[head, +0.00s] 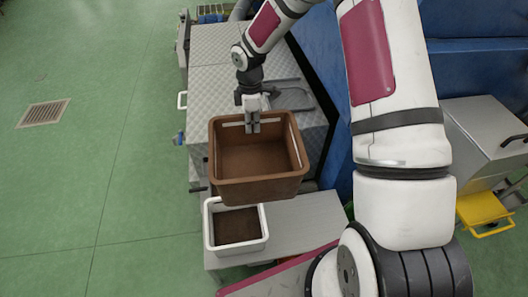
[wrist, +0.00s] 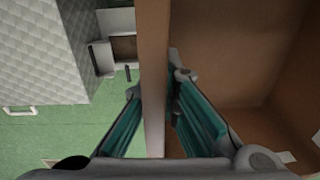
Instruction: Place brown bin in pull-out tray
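The brown bin (head: 258,188) is an open, empty-looking box, upright and seemingly raised above the metal surfaces. My gripper (head: 253,127) is at its far wall. In the wrist view, the fingers of my gripper (wrist: 156,80) stand on either side of the wall of the brown bin (wrist: 152,35) and appear shut on it. A flat grey metal shelf (head: 312,222), which may be the pull-out tray, juts out below and nearer than the bin. The bin hides part of what lies under it.
A white bin (head: 210,240) with dark brown contents stands on the left of the shelf. Behind is a chequered metal platform (head: 215,85) with a grey bracket. Blue machinery (head: 320,60) borders the right. Green floor (head: 110,180) at the left is clear, apart from a drain grate (head: 43,113).

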